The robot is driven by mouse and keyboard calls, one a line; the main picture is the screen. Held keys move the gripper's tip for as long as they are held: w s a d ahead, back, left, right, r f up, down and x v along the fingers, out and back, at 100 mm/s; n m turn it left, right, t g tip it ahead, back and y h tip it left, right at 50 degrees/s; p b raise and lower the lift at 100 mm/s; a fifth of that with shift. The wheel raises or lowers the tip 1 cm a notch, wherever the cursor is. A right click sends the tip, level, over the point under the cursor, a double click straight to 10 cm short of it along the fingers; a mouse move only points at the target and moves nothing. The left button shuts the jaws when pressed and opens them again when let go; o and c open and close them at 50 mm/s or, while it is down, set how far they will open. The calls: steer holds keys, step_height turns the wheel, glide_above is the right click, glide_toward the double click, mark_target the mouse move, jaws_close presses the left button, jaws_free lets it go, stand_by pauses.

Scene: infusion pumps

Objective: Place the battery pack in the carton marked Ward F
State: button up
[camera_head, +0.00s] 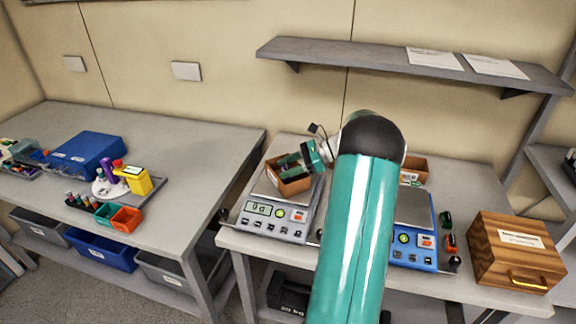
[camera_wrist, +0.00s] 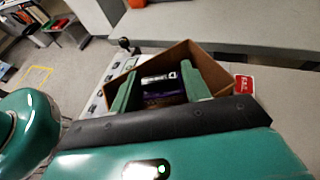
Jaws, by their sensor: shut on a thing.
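A small open brown carton (camera_head: 288,186) stands on the grey scale on the right-hand bench; its rim also shows in the wrist view (camera_wrist: 209,58). My gripper (camera_head: 290,163) reaches down into this carton from the right. In the wrist view its green fingers (camera_wrist: 157,92) are inside the carton walls, shut on a dark block with a pale strip, apparently the battery pack (camera_wrist: 158,80). A purple patch shows just below it. A second brown carton (camera_head: 417,163) is partly hidden behind my arm. I cannot read a Ward F mark on either carton.
The grey scale (camera_head: 262,225) and a blue scale (camera_head: 418,257) stand side by side, partly behind my arm. A wooden box (camera_head: 515,250) stands at the right end. The left bench (camera_head: 200,150) holds a blue case (camera_head: 88,153) and small bins; its right half is clear.

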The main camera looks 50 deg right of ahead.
steer(key=shift+f, duration=0.2)
steer(key=o, duration=0.8)
steer(key=shift+c, duration=0.2)
steer(key=shift+r, duration=0.2)
steer(key=v, duration=1.2)
steer(key=shift+r, duration=0.35)
